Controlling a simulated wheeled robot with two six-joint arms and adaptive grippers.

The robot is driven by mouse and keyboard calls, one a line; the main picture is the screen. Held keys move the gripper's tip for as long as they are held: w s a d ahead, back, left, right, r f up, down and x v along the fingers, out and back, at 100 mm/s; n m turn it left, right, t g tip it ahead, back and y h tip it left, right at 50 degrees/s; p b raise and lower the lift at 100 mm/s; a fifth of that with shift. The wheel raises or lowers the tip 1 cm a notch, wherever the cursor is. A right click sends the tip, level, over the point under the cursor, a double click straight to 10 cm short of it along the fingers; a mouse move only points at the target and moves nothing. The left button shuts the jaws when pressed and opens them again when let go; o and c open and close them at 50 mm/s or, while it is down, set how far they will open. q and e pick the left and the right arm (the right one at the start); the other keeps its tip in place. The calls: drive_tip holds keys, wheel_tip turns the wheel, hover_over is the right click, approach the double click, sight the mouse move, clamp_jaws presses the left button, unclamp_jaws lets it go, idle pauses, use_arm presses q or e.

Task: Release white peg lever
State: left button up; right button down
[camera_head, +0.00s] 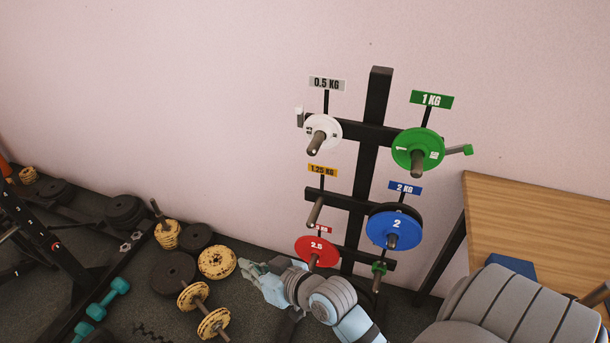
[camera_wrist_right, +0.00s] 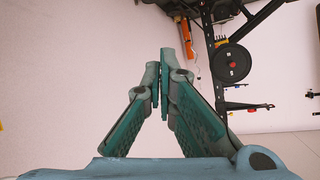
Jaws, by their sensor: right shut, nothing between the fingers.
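The white peg (camera_head: 317,143) carries a white plate (camera_head: 331,128) under the 0.5 KG sign (camera_head: 326,84), at the upper left of the black rack (camera_head: 374,110). The lever does not show in that view. My left gripper is not in view.
A green lever (camera_head: 459,150) points right beside the green plate (camera_head: 418,148). Blue (camera_head: 394,225) and red (camera_head: 316,250) plates hang lower. Yellow plates (camera_head: 217,262) and teal dumbbells (camera_head: 108,299) lie at the left. A wooden table (camera_head: 540,220) stands at the right.

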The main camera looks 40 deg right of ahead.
drive_tip(key=w+r+m+t+h, duration=0.1)
drive_tip(key=w+r+m+t, duration=0.55)
drive_tip(key=w+r, duration=0.65)
drive_tip(key=d+r+m+g+h, duration=0.2)
drive_tip(key=d+r+m+h, duration=1)
drive_tip(key=m+h, duration=0.6)
drive_tip(key=d+f+m+g, duration=0.1)
drive_tip(key=m+g, duration=0.2)
drive_tip(key=g, duration=0.1)
drive_tip(key=s+d+f+m+g+h, duration=0.1)
drive_tip(key=m+g, duration=0.2)
drive_tip(key=g, duration=0.1)
drive_tip(key=s+d+f+m+g+h, duration=0.1)
drive_tip(key=f+m+g, duration=0.1)
drive_tip(key=m+g, duration=0.1)
drive_tip(key=shift+s+d+m+g, duration=0.2)
drive_tip(key=shift+m+g, duration=0.05)
drive_tip(key=shift+g, duration=0.6)
drive_tip(key=shift+d+f, duration=0.1)
